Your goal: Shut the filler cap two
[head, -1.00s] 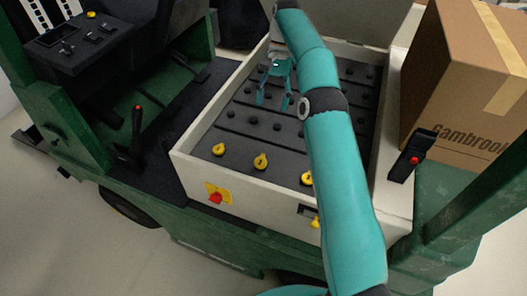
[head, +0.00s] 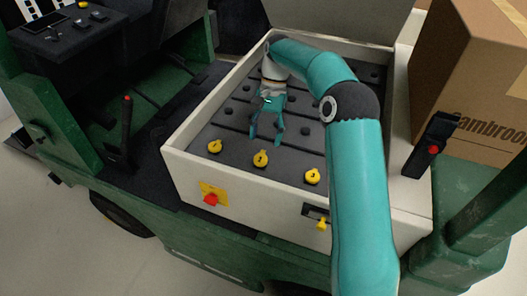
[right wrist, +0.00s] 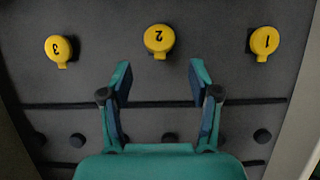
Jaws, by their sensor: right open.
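Filler cap two (head: 261,158) is the middle of three yellow caps on the dark battery top, near its front edge. It shows in the right wrist view (right wrist: 159,40) with its number upside down. It looks slightly larger there than its neighbours; I cannot tell surely whether it is raised. My right gripper (head: 266,138) is open and empty, pointing toward the front edge just behind cap two. In the right wrist view its fingertips (right wrist: 161,68) are spread, with cap two beyond the gap between them, apart from both. My left gripper is not in view.
Cap one (head: 215,147) and cap three (head: 312,176) flank cap two. A pale box wall (head: 240,193) surrounds the battery, with a red knob (head: 211,199) outside. A black lever (head: 432,146) and a cardboard carton (head: 475,90) stand at the right.

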